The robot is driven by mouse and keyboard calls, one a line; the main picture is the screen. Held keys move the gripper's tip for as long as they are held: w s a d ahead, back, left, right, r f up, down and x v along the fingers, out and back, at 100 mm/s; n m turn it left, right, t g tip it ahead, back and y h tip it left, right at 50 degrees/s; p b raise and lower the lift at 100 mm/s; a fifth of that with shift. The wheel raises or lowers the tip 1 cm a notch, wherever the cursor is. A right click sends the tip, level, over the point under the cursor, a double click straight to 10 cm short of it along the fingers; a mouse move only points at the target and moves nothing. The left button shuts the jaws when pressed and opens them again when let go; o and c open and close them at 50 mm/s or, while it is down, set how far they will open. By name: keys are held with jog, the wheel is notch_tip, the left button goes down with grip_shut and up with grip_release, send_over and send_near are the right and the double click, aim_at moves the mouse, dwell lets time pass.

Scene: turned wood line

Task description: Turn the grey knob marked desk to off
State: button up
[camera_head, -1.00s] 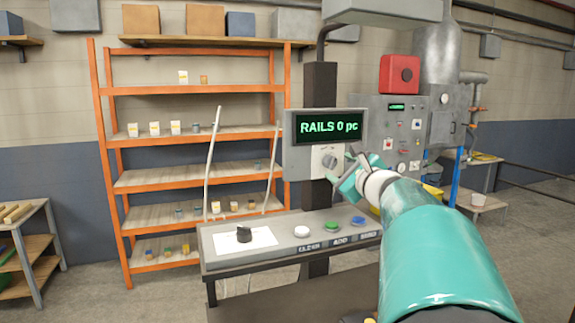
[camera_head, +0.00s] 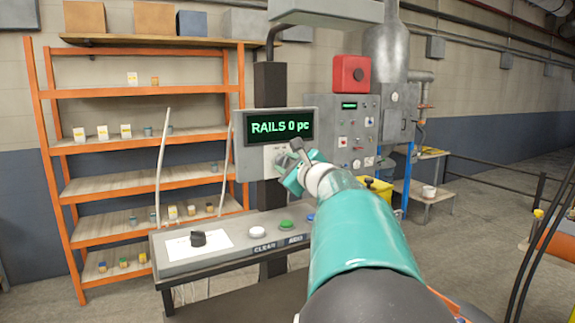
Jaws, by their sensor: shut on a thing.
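A grey display box (camera_head: 240,158) with green text "RAILS 0 pc" stands on a dark post. A pale plate (camera_head: 275,157) sits below its screen. My teal arm reaches up to this plate, and my gripper (camera_head: 295,157) is shut at its right part. The gripper appears to be closed on the grey knob there, which is mostly hidden behind the fingers. The knob's marking and pointing direction cannot be read.
The sloped console (camera_head: 175,262) has a white button (camera_head: 257,232) and a green button (camera_head: 286,225); my arm hides its right end. An orange shelf (camera_head: 50,150) stands behind at left. A grey control cabinet (camera_head: 350,112) with a red box (camera_head: 351,75) is beyond.

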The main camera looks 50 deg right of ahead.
jog(key=shift+n, duration=0.3)
jog(key=n, duration=0.4)
jog(key=shift+n, duration=2.2)
jog(key=o, duration=1)
jog(key=v, duration=1.3)
jog(key=shift+s+a, duration=0.1)
jog(key=shift+s, duration=0.25)
